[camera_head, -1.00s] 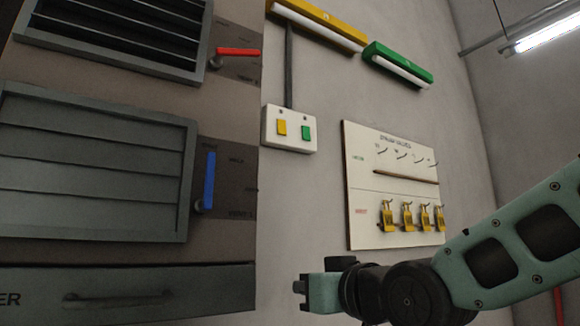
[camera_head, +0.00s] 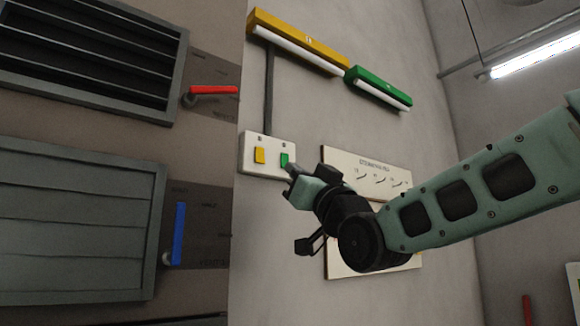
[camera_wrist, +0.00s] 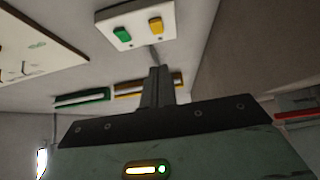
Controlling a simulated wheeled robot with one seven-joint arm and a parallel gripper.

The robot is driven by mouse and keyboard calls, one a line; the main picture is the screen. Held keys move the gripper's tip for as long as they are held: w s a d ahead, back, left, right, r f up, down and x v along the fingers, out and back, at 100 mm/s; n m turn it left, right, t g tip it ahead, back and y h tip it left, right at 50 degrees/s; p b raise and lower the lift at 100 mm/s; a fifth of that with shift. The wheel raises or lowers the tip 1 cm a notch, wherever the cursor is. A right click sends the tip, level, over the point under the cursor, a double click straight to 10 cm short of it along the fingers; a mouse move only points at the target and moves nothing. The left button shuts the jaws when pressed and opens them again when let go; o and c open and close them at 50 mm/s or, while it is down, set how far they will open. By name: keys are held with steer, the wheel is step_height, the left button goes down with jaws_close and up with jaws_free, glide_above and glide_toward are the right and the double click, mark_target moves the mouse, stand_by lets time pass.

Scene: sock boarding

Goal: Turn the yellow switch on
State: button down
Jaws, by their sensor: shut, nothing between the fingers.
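The yellow switch (camera_head: 259,156) is the left rocker on a white wall plate (camera_head: 248,170) in the head view. The green switch (camera_head: 284,160) sits beside it on the right. In the wrist view the plate is at the top, with the yellow switch (camera_wrist: 155,26) on the right and the green switch (camera_wrist: 121,34) on the left. My gripper (camera_head: 291,178) is shut and empty, near the plate's lower right corner in the head view. In the wrist view my gripper (camera_wrist: 159,72) points toward the plate, with its tips below it. Whether it touches the plate cannot be told.
A yellow lamp (camera_head: 300,38) and a green lamp (camera_head: 378,86) are on the wall above. My arm partly covers a board (camera_head: 372,172) with hooks on the right. Louvred panels with a red handle (camera_head: 213,90) and a blue handle (camera_head: 179,232) stand at left.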

mark_target(261, 159)
steer(key=p+x, duration=0.2)
steer(key=x, duration=0.1)
steer(key=w+f+p+x, duration=0.1)
steer(key=p+x, duration=0.2)
steer(key=x, duration=0.1)
steer(key=a+f+p+x, duration=0.1)
steer(key=p+x, duration=0.2)
steer(key=shift+w+a+r, duration=0.15)
steer(key=shift+w+r, duration=0.05)
steer(key=shift+w, duration=0.25)
steer(key=shift+f, duration=0.1)
steer(key=shift+f, duration=0.1)
steer(key=shift+w+a+f+b, duration=0.1)
steer(key=shift+w+f+b, duration=0.05)
steer(key=shift+b, duration=0.4)
steer(key=shift+w+a, duration=0.1)
steer(key=shift+w, duration=0.05)
